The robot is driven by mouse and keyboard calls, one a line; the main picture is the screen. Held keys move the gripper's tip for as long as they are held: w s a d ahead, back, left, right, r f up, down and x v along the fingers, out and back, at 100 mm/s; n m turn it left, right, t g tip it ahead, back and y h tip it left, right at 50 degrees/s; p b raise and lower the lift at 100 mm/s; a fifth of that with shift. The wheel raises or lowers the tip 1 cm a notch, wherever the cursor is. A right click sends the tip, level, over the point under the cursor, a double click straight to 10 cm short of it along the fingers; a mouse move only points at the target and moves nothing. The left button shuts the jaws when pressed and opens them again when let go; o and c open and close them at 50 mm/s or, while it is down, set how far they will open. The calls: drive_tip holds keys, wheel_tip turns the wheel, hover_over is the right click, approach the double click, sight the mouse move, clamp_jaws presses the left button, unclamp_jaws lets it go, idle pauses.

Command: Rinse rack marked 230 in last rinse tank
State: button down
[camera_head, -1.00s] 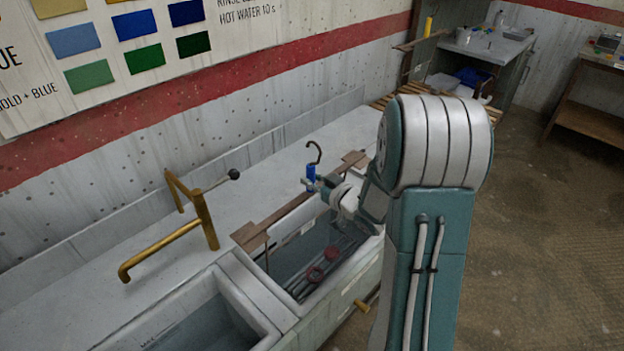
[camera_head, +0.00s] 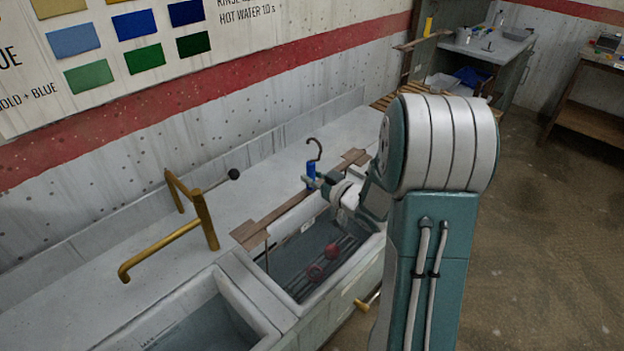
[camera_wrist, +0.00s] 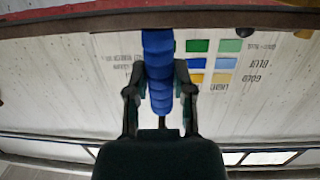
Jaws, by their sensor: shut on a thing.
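My gripper (camera_head: 318,181) is shut on the blue ribbed handle (camera_head: 310,170) of a rack, with a dark hook curving up above it. In the wrist view the blue handle (camera_wrist: 159,70) stands between the two fingers of my gripper (camera_wrist: 159,92). I cannot read a 230 mark. Part of the rack is hidden by my arm.
A second water tank (camera_head: 215,315) lies nearer, left of the far one. A brown rail (camera_head: 290,208) runs along the tank's back edge. A brass lever (camera_head: 205,220) and spout stand on the counter. A colour chart (camera_head: 135,40) hangs on the wall. Floor at the right is clear.

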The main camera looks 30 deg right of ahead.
drive_tip(key=r, duration=0.5)
drive_tip(key=s+r, duration=0.1)
drive_tip(key=r, duration=1.1)
drive_tip(key=shift+s+d+r, duration=0.1)
drive_tip(key=shift+s+d, duration=0.2)
drive_tip(key=shift+s, duration=0.05)
idle(0.5)
